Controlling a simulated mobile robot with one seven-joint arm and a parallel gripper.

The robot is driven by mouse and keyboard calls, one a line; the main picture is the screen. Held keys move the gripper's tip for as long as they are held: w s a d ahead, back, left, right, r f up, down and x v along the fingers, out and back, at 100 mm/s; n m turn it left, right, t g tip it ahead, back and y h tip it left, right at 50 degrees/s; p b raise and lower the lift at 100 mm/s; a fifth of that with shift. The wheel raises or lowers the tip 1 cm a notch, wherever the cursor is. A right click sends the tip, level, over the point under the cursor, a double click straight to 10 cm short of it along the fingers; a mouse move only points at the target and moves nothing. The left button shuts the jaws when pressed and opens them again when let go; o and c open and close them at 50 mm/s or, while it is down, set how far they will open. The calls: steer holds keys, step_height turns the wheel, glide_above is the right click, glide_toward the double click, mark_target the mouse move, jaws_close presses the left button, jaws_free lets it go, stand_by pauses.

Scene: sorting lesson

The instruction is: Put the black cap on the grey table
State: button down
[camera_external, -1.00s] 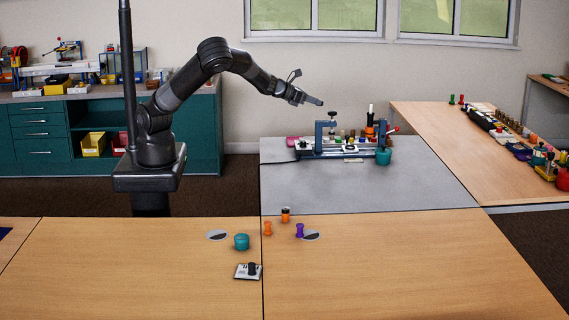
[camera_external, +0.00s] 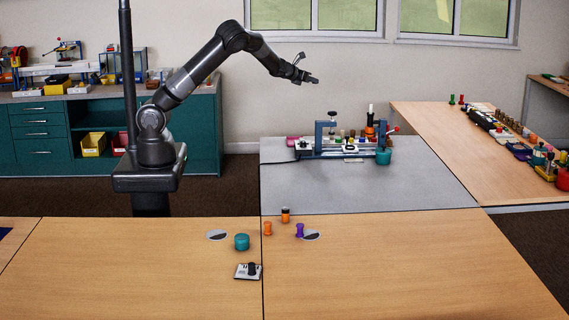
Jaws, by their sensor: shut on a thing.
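My gripper (camera_external: 313,80) is up in the air in front of the wall, above the back of the grey table (camera_external: 330,201). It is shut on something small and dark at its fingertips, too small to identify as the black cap. On the wooden table at the front, a black piece (camera_external: 252,268) stands on a small white plate (camera_external: 241,273). An orange piece with a black band near its top (camera_external: 286,215) stands near the grey table's front edge. I cannot tell whether either dark part is a cap.
A blue fixture (camera_external: 319,140) with several small parts and a teal pot (camera_external: 384,157) stand along the back of the grey table. Its front half is clear. A teal round container (camera_external: 242,242), an orange piece (camera_external: 268,229) and a purple piece (camera_external: 300,230) stand on the wooden tables.

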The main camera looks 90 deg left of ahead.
steer(key=f, duration=0.9)
steer(key=a+f, duration=0.1)
steer(key=f, duration=1.7)
steer(key=shift+s+a+f, duration=0.15)
steer(key=shift+a+f, duration=0.1)
steer(key=shift+a, duration=0.15)
steer(key=shift+f, duration=0.15)
